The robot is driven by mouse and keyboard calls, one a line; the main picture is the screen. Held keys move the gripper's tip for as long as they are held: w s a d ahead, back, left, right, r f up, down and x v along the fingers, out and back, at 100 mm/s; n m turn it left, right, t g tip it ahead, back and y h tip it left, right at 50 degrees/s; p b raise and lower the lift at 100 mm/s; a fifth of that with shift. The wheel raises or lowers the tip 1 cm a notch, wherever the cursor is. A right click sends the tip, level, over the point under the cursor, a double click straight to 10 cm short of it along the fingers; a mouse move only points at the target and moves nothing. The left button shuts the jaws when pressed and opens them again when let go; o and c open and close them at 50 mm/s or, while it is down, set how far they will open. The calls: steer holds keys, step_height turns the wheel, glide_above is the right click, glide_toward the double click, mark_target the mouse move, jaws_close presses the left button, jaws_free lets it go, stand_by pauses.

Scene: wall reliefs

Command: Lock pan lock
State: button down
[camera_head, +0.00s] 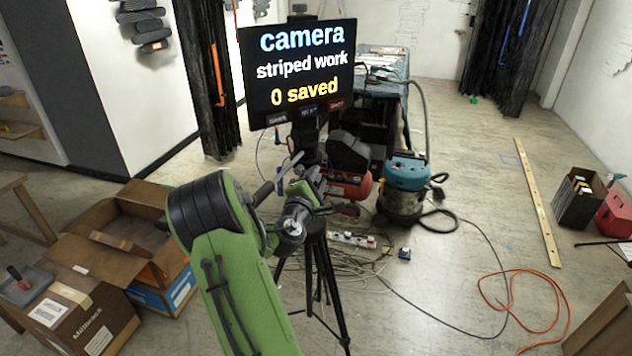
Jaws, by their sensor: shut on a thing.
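A tripod (318,255) with black legs stands in the middle, behind my green arm. On its head sits a black screen (297,70) reading "camera", "striped work" and "0 saved". Dark handles stick out of the tripod head below the screen. My gripper (318,195) is at the tripod head, just under the screen, and is shut on a small part there, apparently the pan lock. The fingertips and the lock are small, dark and partly hidden by my wrist, so the lock's angle cannot be told.
A blue vacuum cleaner (405,185) and a red compressor (350,186) stand behind the tripod. Cables and a power strip (352,239) lie around its legs. Cardboard boxes (85,305) crowd the left. An orange cable (535,300) lies at right; the floor between is mostly free.

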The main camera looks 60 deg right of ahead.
step_height(320, 180, down, 2)
steer(key=m+b, duration=0.2)
steer(key=b, duration=0.1)
steer(key=shift+w+f, duration=0.1)
steer(key=shift+w, duration=0.05)
steer(key=w+a+f+m+b, duration=0.1)
steer(key=w+f+m+b, duration=0.2)
steer(key=m+b, duration=1.1)
steer(key=w+b, duration=0.2)
steer(key=b, duration=0.3)
steer(key=shift+m, duration=0.4)
steer(key=shift+w+r, duration=0.1)
steer(key=shift+r, duration=0.05)
steer(key=c, duration=1)
jaws_free()
steer(key=shift+w, duration=0.15)
